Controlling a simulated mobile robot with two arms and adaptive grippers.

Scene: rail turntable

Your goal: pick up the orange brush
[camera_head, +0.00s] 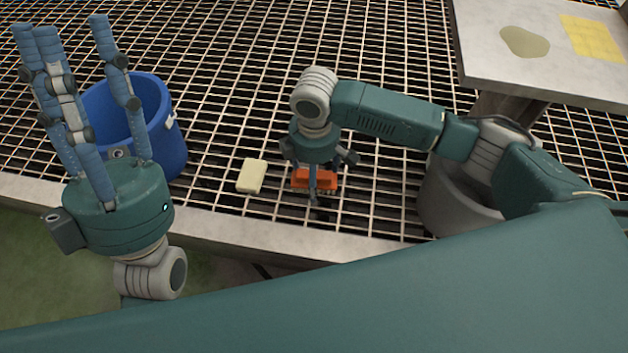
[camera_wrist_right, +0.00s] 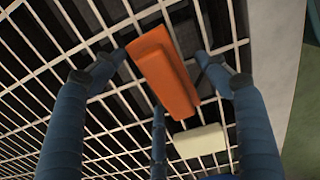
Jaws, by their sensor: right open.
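The orange brush (camera_head: 318,180) lies on the metal grating, directly below my right gripper (camera_head: 316,180), which partly hides it in the head view. In the right wrist view the brush (camera_wrist_right: 163,72) lies between the spread fingers of the right gripper (camera_wrist_right: 160,85). Those fingers are open, and I cannot tell whether any of them touches the brush. My left gripper (camera_head: 85,75) is raised at the left with its fingers pointing up, spread apart and empty, in front of the blue bucket.
A cream block (camera_head: 252,176) lies on the grating (camera_head: 230,90) left of the brush; it also shows in the right wrist view (camera_wrist_right: 199,141). A blue bucket (camera_head: 165,135) stands at the left.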

